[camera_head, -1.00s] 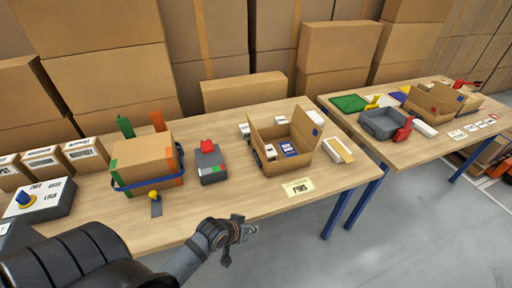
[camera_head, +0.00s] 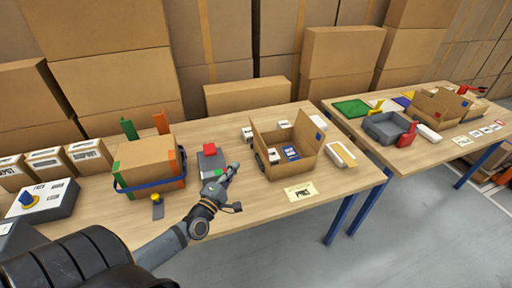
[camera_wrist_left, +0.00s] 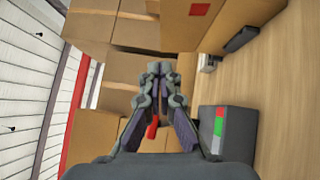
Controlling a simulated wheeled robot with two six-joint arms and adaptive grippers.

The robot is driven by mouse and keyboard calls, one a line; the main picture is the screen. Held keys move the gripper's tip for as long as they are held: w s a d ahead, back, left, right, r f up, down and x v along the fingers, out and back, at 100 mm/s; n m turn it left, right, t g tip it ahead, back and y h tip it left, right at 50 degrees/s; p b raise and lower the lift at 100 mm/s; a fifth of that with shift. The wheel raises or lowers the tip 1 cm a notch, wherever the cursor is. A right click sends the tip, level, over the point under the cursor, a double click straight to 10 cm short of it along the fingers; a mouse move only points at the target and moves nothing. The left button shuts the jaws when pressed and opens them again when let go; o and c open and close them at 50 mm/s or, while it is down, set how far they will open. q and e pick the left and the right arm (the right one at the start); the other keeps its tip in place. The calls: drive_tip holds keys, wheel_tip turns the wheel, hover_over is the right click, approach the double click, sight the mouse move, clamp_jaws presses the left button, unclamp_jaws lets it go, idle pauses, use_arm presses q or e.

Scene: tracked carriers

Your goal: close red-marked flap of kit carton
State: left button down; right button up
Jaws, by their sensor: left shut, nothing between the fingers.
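The open kit carton (camera_head: 290,165) stands on the near table with flaps raised and small white and blue items inside. A blue mark shows on its right flap. In the left wrist view a red square (camera_wrist_left: 200,9) shows on a cardboard flap (camera_wrist_left: 185,25) at the top; the head view does not show this red mark. My left gripper (camera_head: 232,170) is shut and empty, left of the carton beside the grey red-topped device (camera_head: 211,165). It also shows in the left wrist view (camera_wrist_left: 160,70), apart from the flap. My right gripper is not in view.
A strapped carton (camera_head: 145,160) stands left of the grey device. A white and wooden piece (camera_head: 341,154) lies right of the kit carton, and a label card (camera_head: 301,191) lies in front. A second table with a grey tray (camera_head: 385,128) stands right, across a gap.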

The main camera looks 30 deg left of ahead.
use_arm(q)
approach(261, 139)
drive_tip(key=w+a, duration=0.2)
drive_tip(key=a, duration=0.1)
drive_tip(key=w+d, duration=0.2)
drive_tip(key=w, duration=0.1)
drive_tip(key=shift+r, duration=0.35)
drive_tip(key=shift+w+d, duration=0.3)
drive_tip(key=shift+w, duration=0.05)
drive_tip(key=shift+r, duration=0.1)
